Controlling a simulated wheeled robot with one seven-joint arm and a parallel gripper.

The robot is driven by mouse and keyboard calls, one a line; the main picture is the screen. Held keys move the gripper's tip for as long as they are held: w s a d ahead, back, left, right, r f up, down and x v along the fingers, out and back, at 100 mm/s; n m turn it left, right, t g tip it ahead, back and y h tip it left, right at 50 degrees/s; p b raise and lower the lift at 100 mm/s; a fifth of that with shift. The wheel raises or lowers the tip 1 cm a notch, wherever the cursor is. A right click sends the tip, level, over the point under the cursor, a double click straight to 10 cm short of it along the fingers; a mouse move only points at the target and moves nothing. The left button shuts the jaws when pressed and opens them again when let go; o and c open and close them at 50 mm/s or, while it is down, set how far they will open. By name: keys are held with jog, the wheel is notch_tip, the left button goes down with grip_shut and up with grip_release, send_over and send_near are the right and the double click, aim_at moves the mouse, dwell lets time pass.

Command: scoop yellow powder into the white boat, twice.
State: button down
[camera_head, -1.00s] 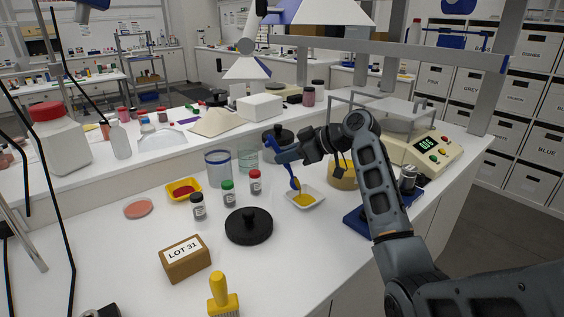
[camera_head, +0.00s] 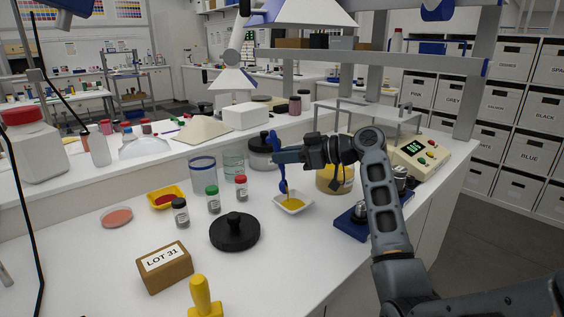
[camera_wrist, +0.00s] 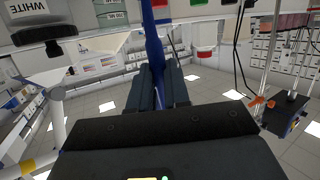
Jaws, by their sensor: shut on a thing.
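My gripper (camera_head: 280,157) is shut on the handle of a blue scoop (camera_head: 274,143). The scoop hangs nearly upright, its lower end just over the white boat (camera_head: 279,207). Yellow powder (camera_head: 292,204) lies in the boat. I cannot tell whether the scoop touches it or still carries powder. The yellow powder jar (camera_head: 335,180) stands behind and right of the boat, its top partly hidden by my wrist. In the wrist view my fingers (camera_wrist: 158,88) close around the blue handle (camera_wrist: 153,45); the boat is not clear there.
A black knobbed lid (camera_head: 235,233) lies front left of the boat. Small capped bottles (camera_head: 213,200), a yellow tray of red powder (camera_head: 166,198) and glass beakers (camera_head: 203,174) stand left. A blue-based stand (camera_head: 352,228) is right. A LOT 31 block (camera_head: 164,268) and yellow-handled brush (camera_head: 204,298) are in front.

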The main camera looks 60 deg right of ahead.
jog(key=shift+s+d+f+t+b, duration=0.15)
jog(key=shift+s+t+b, duration=0.15)
jog(key=shift+b, duration=0.25)
jog(key=shift+s+d+r+t+b, duration=0.15)
jog(key=shift+t+b, duration=0.15)
jog(key=shift+b, duration=0.25)
jog(key=shift+s+d+t+y+b, duration=0.15)
jog(key=shift+s+t+y+b, duration=0.2)
jog(key=shift+b, duration=0.65)
jog(key=w+g+p, duration=0.1)
jog(key=w+a+g+h+p, duration=0.1)
jog(key=p, duration=0.1)
jog(key=shift+r, duration=0.3)
jog(key=w+a+f+n+g+h+p, duration=0.1)
jog(key=w+a+f+g+h+p, duration=0.3)
jog(key=w+f+g+p, duration=0.55)
notch_tip(320, 180, up, 8)
jog(key=s+g+p, duration=0.1)
jog(key=s, duration=0.1)
jog(key=shift+p, duration=0.3)
